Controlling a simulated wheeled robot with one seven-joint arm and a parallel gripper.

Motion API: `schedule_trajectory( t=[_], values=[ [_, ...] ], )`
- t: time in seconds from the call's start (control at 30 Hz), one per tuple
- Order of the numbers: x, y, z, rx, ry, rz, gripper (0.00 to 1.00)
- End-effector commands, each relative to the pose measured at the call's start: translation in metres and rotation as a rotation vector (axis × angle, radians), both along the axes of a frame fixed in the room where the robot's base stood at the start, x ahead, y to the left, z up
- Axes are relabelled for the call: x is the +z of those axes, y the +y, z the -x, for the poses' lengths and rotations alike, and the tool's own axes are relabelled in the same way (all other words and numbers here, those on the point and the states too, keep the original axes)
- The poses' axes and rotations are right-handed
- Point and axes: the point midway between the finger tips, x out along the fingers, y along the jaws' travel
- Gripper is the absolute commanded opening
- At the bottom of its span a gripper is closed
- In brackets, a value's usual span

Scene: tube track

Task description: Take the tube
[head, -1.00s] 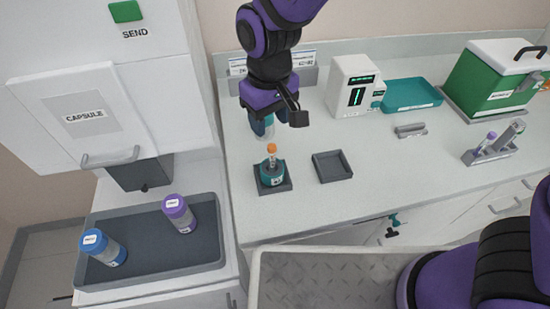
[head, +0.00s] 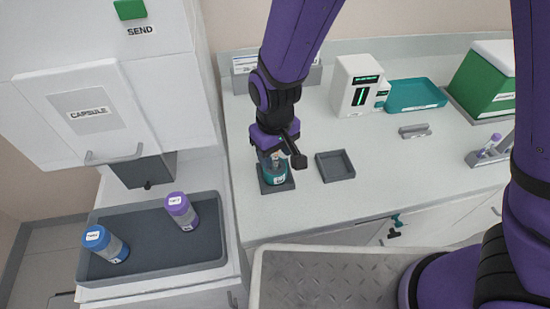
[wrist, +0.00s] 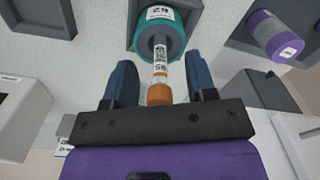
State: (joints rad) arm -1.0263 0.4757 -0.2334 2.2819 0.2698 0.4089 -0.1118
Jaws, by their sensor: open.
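The tube (wrist: 160,72) has an orange cap and a white label and stands in a teal round holder (head: 274,174). In the wrist view the teal holder (wrist: 172,38) also carries a label. My gripper (wrist: 158,85) is open, with one blue finger on each side of the tube near its orange cap. Gaps show between the fingers and the tube. In the head view my gripper (head: 272,155) is right above the holder and hides most of the tube.
The holder stands in a dark square tray; an empty dark tray (head: 335,166) is to its right. A purple-capped capsule (head: 181,211) and a blue-capped capsule (head: 105,244) are in the left tray. A white device (head: 356,86) and teal tray (head: 416,95) stand behind.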

Motion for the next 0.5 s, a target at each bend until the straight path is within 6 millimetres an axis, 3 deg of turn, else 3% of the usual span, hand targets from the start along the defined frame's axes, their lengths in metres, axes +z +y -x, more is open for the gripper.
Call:
schedule_trajectory(
  t=[0.2,0.4,0.5],
  values=[
    [-0.0003,0.0000,-0.0001,0.000,-0.001,-0.001,0.51],
    [-0.0001,0.0000,-0.0002,0.000,-0.001,-0.001,0.08],
    [-0.0001,0.0000,-0.0002,0.000,-0.001,-0.001,0.08]
  ],
)
